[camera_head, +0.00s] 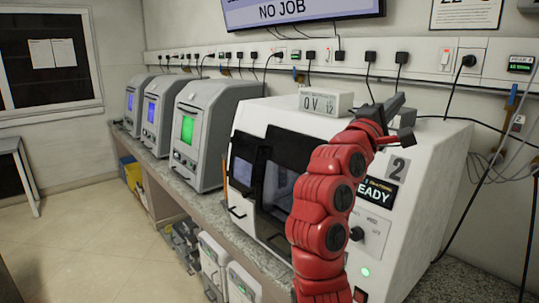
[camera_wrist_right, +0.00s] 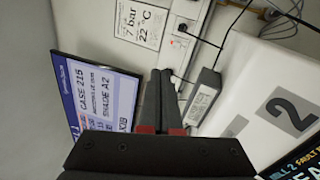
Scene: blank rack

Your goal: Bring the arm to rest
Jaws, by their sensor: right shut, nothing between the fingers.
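My right arm, red with dark joints, rises from the bottom of the head view in front of a white machine (camera_head: 420,170) marked 2. My right gripper (camera_head: 394,104) is dark and sits at the arm's top end, in front of the machine's upper part. In the right wrist view its two dark fingers (camera_wrist_right: 160,98) lie close together, shut with nothing between them. My left gripper is in neither view.
A bench carries several grey machines with lit screens (camera_head: 188,130) to the left. A small white box (camera_head: 325,102) shows on the white machine. A wall screen (camera_head: 300,10) hangs above a socket rail (camera_head: 420,60) with cables. Floor (camera_head: 80,240) at left is clear.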

